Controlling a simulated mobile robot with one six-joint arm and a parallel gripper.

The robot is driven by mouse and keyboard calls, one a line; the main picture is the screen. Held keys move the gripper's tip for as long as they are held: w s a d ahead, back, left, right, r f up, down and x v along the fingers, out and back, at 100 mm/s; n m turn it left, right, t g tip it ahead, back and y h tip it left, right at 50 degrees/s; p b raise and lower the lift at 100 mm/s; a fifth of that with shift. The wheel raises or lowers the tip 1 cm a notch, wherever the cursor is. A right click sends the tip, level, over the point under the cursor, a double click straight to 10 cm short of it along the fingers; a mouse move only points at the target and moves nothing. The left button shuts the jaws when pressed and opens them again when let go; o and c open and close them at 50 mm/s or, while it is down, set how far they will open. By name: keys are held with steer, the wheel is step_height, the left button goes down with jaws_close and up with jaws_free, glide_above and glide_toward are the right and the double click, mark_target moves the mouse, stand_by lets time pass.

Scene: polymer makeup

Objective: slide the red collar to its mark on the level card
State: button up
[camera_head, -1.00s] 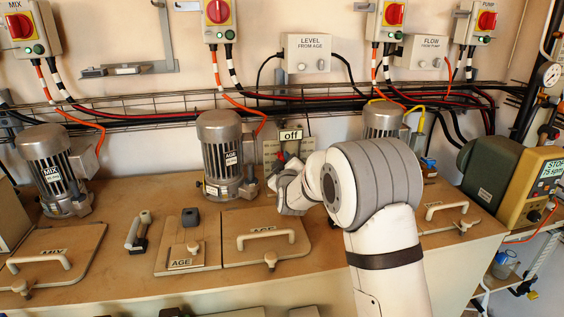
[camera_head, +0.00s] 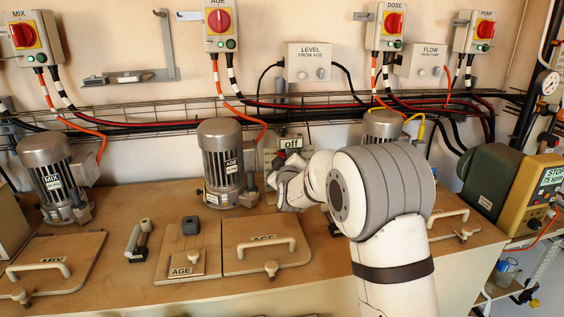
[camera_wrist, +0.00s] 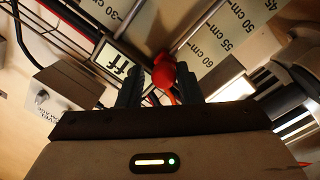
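The red collar (camera_wrist: 163,72) shows in the wrist view between the fingertips of my gripper (camera_wrist: 159,88). My gripper is open, with one dark finger on each side of the collar. A small gap shows on the collar's left; I cannot tell whether the right finger touches it. The level card (camera_wrist: 213,40), pale with printed cm marks, lies just beyond the collar. In the head view my gripper (camera_head: 274,181) is at the wall behind the bench, below the "off" sign (camera_head: 291,143). My arm hides much of the card there.
The "off" sign also shows beside the left finger in the wrist view (camera_wrist: 117,66). The AGE motor (camera_head: 222,165) stands close left of my gripper. Another motor (camera_head: 382,126) is partly behind my arm. A cable tray (camera_head: 150,115) runs along the wall above.

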steer(key=shift+o, duration=1)
steer(key=shift+f, duration=0.1)
steer(key=s+d, duration=0.1)
steer(key=s, duration=0.6)
steer(key=shift+s+d+b, duration=0.2)
steer(key=shift+s+b, duration=0.1)
steer(key=shift+s, duration=0.05)
steer(key=s+d+r+m+g+h+p, duration=0.1)
steer(key=s+d+m+g+p, duration=0.2)
steer(key=s, duration=1)
steer(key=s+d+m+g+h+p, duration=0.1)
steer(key=s+d+m+g+p, duration=0.3)
steer(key=s+d+g, duration=0.3)
steer(key=s+d+r+m+g+h+p, duration=0.1)
steer(key=s+d+m+g+p, duration=0.2)
steer(key=s+d, duration=0.7)
steer(key=s+m+g, duration=0.1)
steer(key=s+g, duration=0.1)
steer(key=s, duration=0.6)
steer(key=shift+s+d+r, duration=0.15)
steer(key=shift+s+r, duration=0.15)
steer(key=shift+s, duration=0.05)
